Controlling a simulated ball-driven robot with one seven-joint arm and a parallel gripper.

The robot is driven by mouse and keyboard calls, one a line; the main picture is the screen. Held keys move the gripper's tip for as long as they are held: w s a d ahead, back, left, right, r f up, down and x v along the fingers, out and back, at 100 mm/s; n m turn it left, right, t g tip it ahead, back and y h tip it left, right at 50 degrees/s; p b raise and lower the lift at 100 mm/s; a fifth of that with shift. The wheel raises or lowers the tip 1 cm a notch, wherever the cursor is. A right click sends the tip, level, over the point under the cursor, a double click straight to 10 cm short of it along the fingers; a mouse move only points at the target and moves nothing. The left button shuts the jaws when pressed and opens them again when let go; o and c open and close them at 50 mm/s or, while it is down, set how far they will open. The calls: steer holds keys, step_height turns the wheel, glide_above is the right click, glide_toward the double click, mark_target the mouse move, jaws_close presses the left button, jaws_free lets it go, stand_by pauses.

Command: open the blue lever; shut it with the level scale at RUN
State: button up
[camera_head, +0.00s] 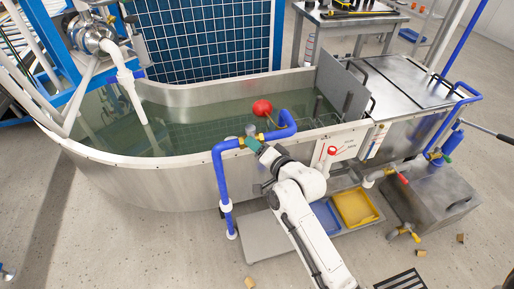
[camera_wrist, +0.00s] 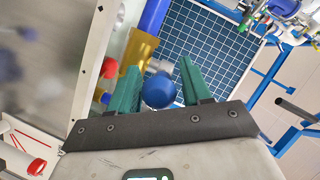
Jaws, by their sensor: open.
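My gripper (camera_head: 257,146) is at the tank's near rim, beside the blue pipe that bends over it. In the wrist view its green fingers (camera_wrist: 158,90) are open, with a round blue knob (camera_wrist: 159,91), apparently the end of the blue lever, between them. A gap shows to the right finger; contact on the left is unclear. A brass-coloured valve part (camera_wrist: 140,48) lies behind the knob. In the head view my gripper mostly hides the lever. A narrow upright scale (camera_head: 376,142) is on the tank's front at right; its marks are too small to read.
The blue pipe (camera_head: 220,165) runs down the tank's front. A red ball (camera_head: 262,108) sits over the water in the steel tank (camera_head: 140,187). A white panel with a red-marked dial (camera_head: 333,151) is right of my arm. Yellow (camera_head: 356,208) and blue trays lie below.

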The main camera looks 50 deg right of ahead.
steer(key=shift+c, duration=0.5)
jaws_close()
